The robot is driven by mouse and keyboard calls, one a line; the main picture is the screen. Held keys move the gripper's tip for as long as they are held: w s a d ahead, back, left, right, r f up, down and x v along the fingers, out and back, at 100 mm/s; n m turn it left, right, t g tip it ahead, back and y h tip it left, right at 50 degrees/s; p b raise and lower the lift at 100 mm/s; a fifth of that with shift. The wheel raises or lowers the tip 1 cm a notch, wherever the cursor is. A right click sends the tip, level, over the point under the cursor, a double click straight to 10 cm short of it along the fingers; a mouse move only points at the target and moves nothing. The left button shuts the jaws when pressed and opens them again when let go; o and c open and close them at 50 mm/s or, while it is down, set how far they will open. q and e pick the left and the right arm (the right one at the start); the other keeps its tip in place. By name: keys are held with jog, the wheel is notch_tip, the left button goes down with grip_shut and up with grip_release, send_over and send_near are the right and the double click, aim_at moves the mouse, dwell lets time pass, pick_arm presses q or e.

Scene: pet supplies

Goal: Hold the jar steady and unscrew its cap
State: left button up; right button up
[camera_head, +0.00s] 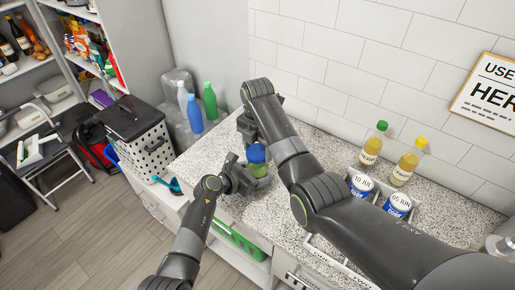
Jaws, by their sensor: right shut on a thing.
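A small greenish jar (258,170) with a blue cap (256,154) stands upright on the speckled counter, in the middle of the head view. My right gripper (252,142) comes down from above and is shut on the cap; my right arm hides part of the grip. My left gripper (246,178) reaches in from the left at the jar's lower side, with its fingers beside the jar. The picture is too small to show whether they are closed on it. Part of the jar is hidden behind the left gripper.
Two white-and-blue cans (396,206) stand in a tray (378,187) on the right, with two yellow bottles (406,168) behind. Several bottles (209,102) stand at the back left.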

aim_at(258, 151)
jog(key=shift+r, duration=2)
pick_arm(q)
jog(key=o, duration=2)
jog(key=shift+c, duration=0.2)
jog(key=shift+s, duration=0.1)
jog(key=shift+s+a+r, duration=0.3)
jog(key=shift+s+a, duration=0.05)
jog(key=shift+a, duration=0.2)
jog(key=v, duration=1)
jog(key=shift+s+a+b, duration=0.2)
jog(key=shift+b, duration=0.15)
pick_arm(e)
jog(key=shift+f, duration=0.35)
